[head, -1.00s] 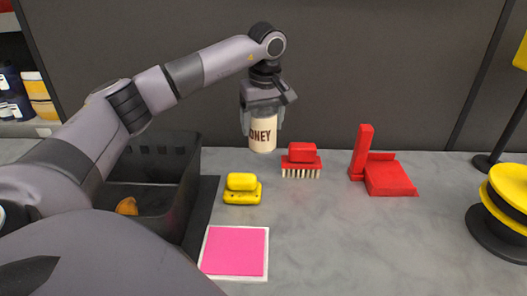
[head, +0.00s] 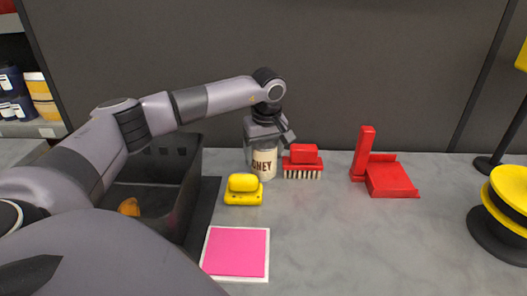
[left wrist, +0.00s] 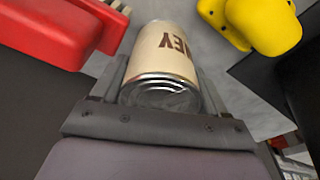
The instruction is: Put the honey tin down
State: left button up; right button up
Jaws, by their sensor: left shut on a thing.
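The honey tin (head: 264,163) is cream with dark lettering and stands upright at the back of the grey counter, between the yellow object and the red brush. My left gripper (head: 263,148) points down and is shut on the tin from above. In the left wrist view the tin (left wrist: 165,60) sits between the fingers of the left gripper (left wrist: 160,85), its metal end towards the palm. The tin's base is at or very near the counter; I cannot tell whether it touches. My right gripper is not in view.
The red brush (head: 303,165) is close on the tin's right, and the yellow object (head: 243,188) is close at its front left. A black crate (head: 190,190) stands left. A pink square (head: 235,252), a red stand (head: 388,178) and a yellow-black spool (head: 505,212) lie around. The front right counter is clear.

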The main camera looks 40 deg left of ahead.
pick_arm(q)
jog(key=o, duration=1.1)
jog(key=shift+f, duration=0.1)
jog(key=r, duration=0.4)
jog(key=d+r, duration=0.1)
jog(key=r, duration=0.3)
jog(key=s+r, duration=0.1)
jog(key=r, duration=0.3)
jog(key=shift+d+r+b, duration=0.15)
jog(key=shift+d+b, duration=0.15)
